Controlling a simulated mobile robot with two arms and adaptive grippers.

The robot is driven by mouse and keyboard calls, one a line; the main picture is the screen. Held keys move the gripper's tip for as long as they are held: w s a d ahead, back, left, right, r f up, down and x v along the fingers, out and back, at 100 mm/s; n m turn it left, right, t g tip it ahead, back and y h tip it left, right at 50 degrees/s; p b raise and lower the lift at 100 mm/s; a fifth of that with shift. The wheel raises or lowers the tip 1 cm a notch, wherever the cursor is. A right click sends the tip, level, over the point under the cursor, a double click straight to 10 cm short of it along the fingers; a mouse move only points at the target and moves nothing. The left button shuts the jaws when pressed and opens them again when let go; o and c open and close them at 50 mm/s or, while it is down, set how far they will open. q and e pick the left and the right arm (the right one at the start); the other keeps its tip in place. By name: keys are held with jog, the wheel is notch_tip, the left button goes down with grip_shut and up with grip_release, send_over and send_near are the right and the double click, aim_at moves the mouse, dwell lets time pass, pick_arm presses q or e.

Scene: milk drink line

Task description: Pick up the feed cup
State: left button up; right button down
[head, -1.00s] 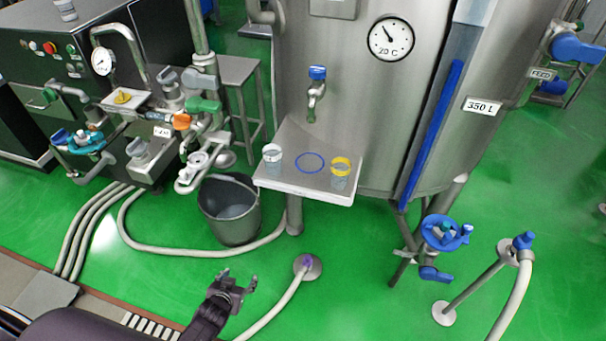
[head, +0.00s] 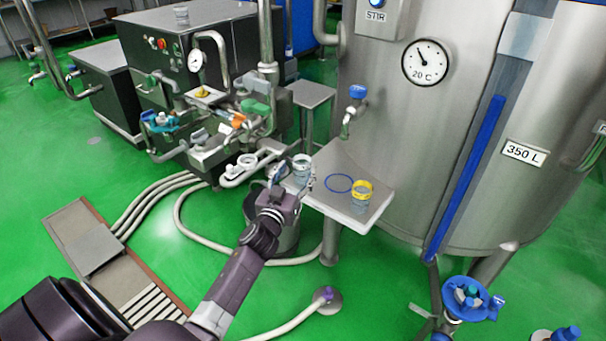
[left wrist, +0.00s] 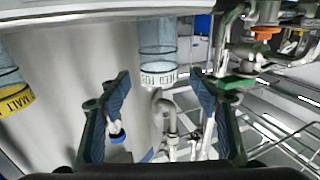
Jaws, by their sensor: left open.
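The feed cup (head: 302,168) is a small clear cup with a white label band, standing at the left end of the small steel shelf (head: 336,207). In the left wrist view the feed cup (left wrist: 158,72) shows with its white lettered band between and beyond the fingertips. My left gripper (head: 291,184) is beside the cup on its near left side, at about shelf height. Its two fingers (left wrist: 162,80) are open in the left wrist view, with a gap on each side of the cup. I cannot tell whether the cup is fully between them. My right gripper is not in view.
A yellow-banded malt cup (head: 361,196) stands at the right of the shelf, past an empty blue ring (head: 338,183). A tap (head: 352,108) on the large steel tank (head: 455,130) hangs above the shelf. Valves and pipes (head: 245,165) crowd the left. A bucket (head: 284,238) stands below.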

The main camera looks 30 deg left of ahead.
aim_at(299, 168)
pick_arm(q)
jog(key=x, duration=0.4)
jog(key=shift+w, duration=0.4)
jog(key=c, duration=1.2)
jog(key=shift+c, duration=0.6)
jog(key=shift+r, duration=0.2)
jog(key=shift+c, duration=0.2)
